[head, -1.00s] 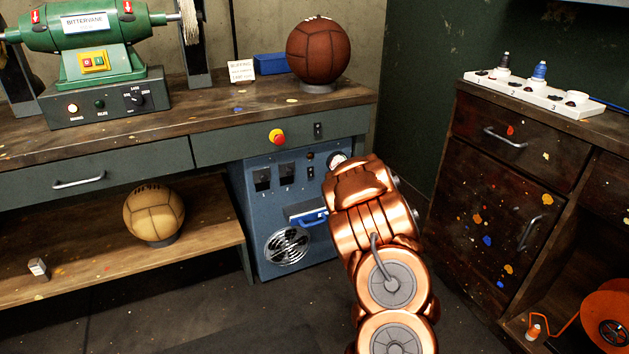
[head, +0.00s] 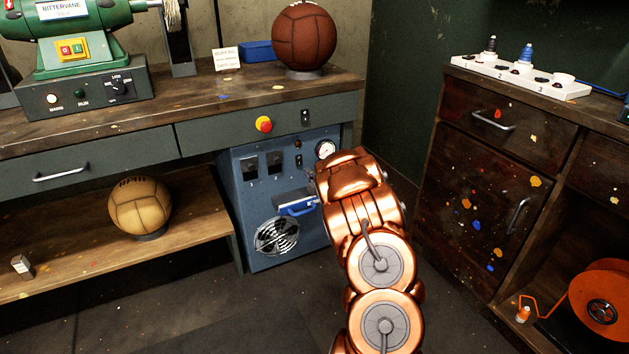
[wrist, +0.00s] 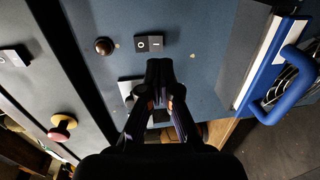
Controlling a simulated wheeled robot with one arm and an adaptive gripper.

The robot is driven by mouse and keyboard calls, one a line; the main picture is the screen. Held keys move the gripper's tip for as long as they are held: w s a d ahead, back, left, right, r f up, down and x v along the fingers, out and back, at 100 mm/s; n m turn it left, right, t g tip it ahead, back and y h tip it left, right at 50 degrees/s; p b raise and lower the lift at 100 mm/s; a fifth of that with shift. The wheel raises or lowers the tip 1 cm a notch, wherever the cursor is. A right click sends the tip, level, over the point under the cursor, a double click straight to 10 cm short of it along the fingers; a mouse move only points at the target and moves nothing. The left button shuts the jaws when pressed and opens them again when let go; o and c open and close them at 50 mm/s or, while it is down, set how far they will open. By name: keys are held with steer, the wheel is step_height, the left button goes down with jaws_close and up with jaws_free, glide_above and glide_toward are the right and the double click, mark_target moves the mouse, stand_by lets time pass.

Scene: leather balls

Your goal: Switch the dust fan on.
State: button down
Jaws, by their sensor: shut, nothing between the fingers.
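The dust fan is a blue cabinet (head: 235,190) under the bench, with a round grille (head: 277,237) low on its front. Its small black rocker switch (head: 298,160), below a dark round lamp (head: 298,143), also shows in the wrist view (wrist: 149,44), marked O and I. Which side is pressed in I cannot tell. My gripper (wrist: 158,66) is shut and empty, its tips close beside the switch in the wrist view; contact is unclear. In the head view my copper arm hides the gripper.
A blue handle (wrist: 289,88) sticks out from the panel. A red-and-yellow button (head: 264,124) and another black switch (head: 305,117) are on the bench drawer above. A pressure gauge (head: 325,149) is close to my arm. The floor in front is clear.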

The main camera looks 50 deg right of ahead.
mark_target(300, 164)
steer(key=shift+b+x, duration=0.7)
steer(key=shift+x, duration=2.05)
